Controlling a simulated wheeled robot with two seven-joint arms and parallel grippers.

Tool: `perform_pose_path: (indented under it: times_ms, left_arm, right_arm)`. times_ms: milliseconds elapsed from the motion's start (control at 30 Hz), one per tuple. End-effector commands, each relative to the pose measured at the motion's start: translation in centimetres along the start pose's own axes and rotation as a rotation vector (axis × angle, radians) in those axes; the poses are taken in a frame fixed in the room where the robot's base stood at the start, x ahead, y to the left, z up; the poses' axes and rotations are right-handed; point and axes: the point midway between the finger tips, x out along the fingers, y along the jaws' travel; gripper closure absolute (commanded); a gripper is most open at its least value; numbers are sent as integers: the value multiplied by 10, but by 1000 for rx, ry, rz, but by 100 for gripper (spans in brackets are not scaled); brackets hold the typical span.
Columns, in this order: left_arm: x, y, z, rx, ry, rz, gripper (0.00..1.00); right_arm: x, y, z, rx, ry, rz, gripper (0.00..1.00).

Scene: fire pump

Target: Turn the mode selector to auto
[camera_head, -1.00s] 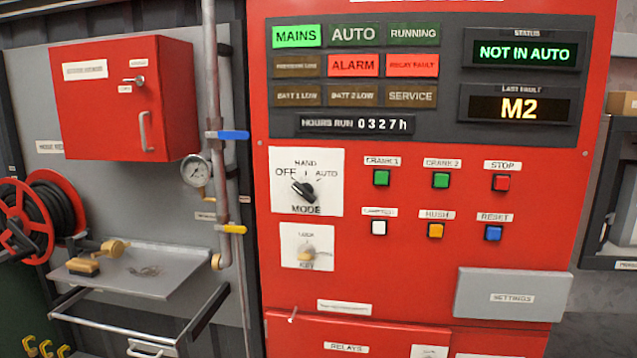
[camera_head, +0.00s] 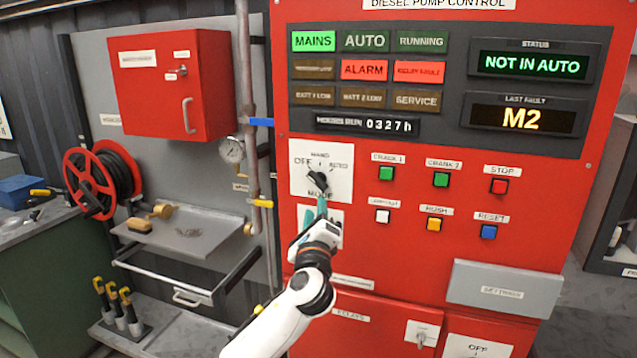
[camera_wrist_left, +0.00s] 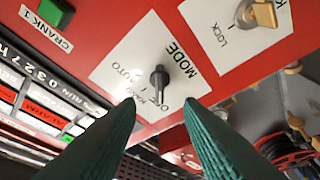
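The mode selector (camera_head: 318,180) is a black knob on a white plate marked OFF, HAND and AUTO, on the red pump control panel (camera_head: 546,210). In the left wrist view the selector (camera_wrist_left: 159,82) appears to point towards OFF. The status display (camera_head: 531,65) reads NOT IN AUTO. My left gripper (camera_head: 322,208) is just below the selector in the head view. In the left wrist view its two green fingers (camera_wrist_left: 160,108) are apart with nothing between them; the knob lies beyond their tips. My right gripper is in neither view.
My left arm partly hides the key switch in the head view; its brass key (camera_wrist_left: 264,14) shows in the wrist view. Push buttons, including green crank 1 (camera_head: 386,173), are to the right. A pipe with a yellow-handled valve (camera_head: 260,203) stands left of the panel.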

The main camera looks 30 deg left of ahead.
Motion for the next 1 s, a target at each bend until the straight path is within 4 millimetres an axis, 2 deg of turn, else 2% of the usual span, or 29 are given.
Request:
perform_pose_path:
  times_ms: [200, 433, 600, 933, 1000]
  left_arm:
    - [48, 2, -3, 0, 0, -2, 66]
    - [84, 1, -1, -1, 0, -2, 66]
    - [97, 0, 0, -2, -2, -2, 66]
    - [100, -1, 1, -2, -3, -1, 66]
    - [100, -1, 1, -3, -3, -1, 76]
  right_arm:
    - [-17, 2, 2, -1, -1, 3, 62]
    - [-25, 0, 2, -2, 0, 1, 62]
    - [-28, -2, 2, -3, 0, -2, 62]
    - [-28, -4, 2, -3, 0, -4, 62]
    - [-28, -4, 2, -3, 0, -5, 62]
